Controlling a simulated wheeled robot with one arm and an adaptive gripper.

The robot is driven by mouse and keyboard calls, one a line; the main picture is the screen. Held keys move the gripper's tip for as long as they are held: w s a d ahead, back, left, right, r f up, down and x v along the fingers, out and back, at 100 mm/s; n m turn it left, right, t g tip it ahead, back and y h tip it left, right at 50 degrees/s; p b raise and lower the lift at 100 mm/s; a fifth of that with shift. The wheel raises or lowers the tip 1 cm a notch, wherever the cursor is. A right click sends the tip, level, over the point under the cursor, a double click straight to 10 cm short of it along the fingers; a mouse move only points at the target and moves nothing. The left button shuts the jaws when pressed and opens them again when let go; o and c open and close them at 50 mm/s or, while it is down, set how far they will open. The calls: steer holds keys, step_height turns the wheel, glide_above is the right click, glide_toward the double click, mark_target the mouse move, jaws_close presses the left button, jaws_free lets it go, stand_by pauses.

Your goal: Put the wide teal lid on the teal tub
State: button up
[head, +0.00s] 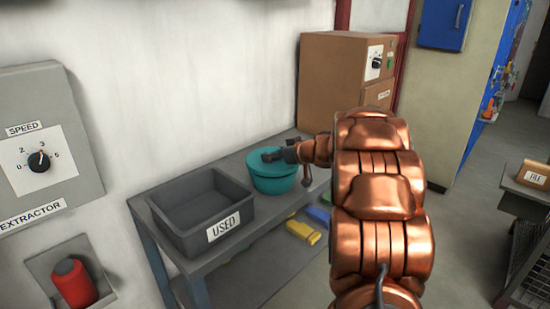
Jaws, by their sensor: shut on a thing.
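The teal tub (275,184) stands on the grey bench, right of the black bin. The wide teal lid (256,165) is directly over the tub's mouth and looks level. I cannot tell from this view whether it rests fully on the rim or is slightly above it. My gripper (270,156) reaches in from the right and is shut on the lid at its top. The fingers are small and dark here, so the exact grip point is hard to see. My copper arm hides the area right of the tub.
A black bin labelled USED (205,203) stands left of the tub on the grey bench (150,222). A yellow block (303,232) and a blue block (318,215) lie on the lower shelf. A brown cabinet (335,82) stands behind. The wall is close on the left.

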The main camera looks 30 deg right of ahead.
steer(key=shift+f, duration=0.3)
steer(key=shift+f, duration=0.1)
steer(key=o, duration=1.2)
steer(key=shift+s+d+r, duration=0.1)
steer(key=shift+s+r, duration=0.25)
steer(key=shift+s, duration=0.1)
steer(key=v, duration=1.1)
steer(key=shift+p, duration=0.35)
